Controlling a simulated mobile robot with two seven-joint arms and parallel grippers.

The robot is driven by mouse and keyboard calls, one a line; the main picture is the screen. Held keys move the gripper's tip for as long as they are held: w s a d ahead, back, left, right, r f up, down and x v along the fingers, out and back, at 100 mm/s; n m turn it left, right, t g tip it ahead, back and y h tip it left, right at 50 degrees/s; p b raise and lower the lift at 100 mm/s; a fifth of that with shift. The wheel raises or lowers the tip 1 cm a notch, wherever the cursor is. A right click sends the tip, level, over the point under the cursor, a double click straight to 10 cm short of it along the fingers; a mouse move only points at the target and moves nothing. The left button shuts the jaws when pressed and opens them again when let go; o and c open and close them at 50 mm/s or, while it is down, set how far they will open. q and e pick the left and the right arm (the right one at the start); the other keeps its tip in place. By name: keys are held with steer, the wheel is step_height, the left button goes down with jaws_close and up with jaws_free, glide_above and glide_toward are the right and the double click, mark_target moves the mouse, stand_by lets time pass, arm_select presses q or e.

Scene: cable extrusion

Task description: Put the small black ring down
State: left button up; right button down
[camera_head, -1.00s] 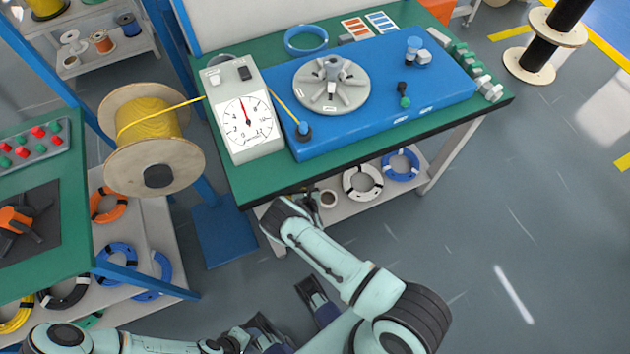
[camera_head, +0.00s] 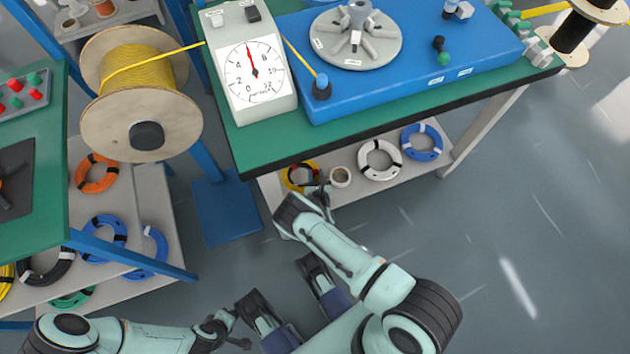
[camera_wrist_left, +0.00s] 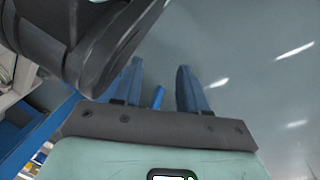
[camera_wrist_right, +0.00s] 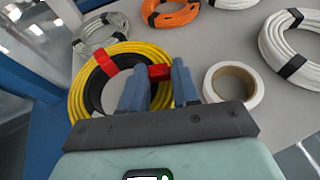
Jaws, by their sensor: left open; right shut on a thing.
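The small black ring (camera_wrist_right: 97,88) shows in the right wrist view, with red bands on it. It lies across or just above a larger yellow coil (camera_wrist_right: 77,98); I cannot tell whether they touch. My right gripper (camera_wrist_right: 160,78) is shut on the black ring at one red band, and its fingers hide part of it. In the head view my right gripper (camera_head: 319,190) is at the front edge of the lower shelf (camera_head: 345,192) under the bench, by the yellow coil (camera_head: 298,176). My left gripper (camera_wrist_left: 158,88) is open and empty over the floor.
A white tape roll (camera_wrist_right: 233,88) stands close right of my right gripper. A white coil (camera_wrist_right: 292,48), an orange coil (camera_wrist_right: 170,12) and a grey coil (camera_wrist_right: 101,35) lie around it. The bench top (camera_head: 250,150) overhangs the shelf. A blue leg (camera_head: 210,155) stands to the left.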

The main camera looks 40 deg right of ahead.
step_height(320, 180, down, 4)
steer(key=b, duration=0.3)
steer(key=shift+b, duration=0.3)
arm_select(q)
steer(key=s+f+g, duration=0.3)
steer(key=s+f, duration=0.1)
steer(key=s, duration=0.3)
steer(key=shift+s+a+f+n, duration=0.25)
steer(key=shift+s+a+n, duration=0.1)
steer(key=shift+a, duration=0.1)
arm_select(e)
steer(key=shift+f, duration=0.2)
steer(key=c, duration=0.8)
jaws_free()
steer(key=shift+r, duration=0.1)
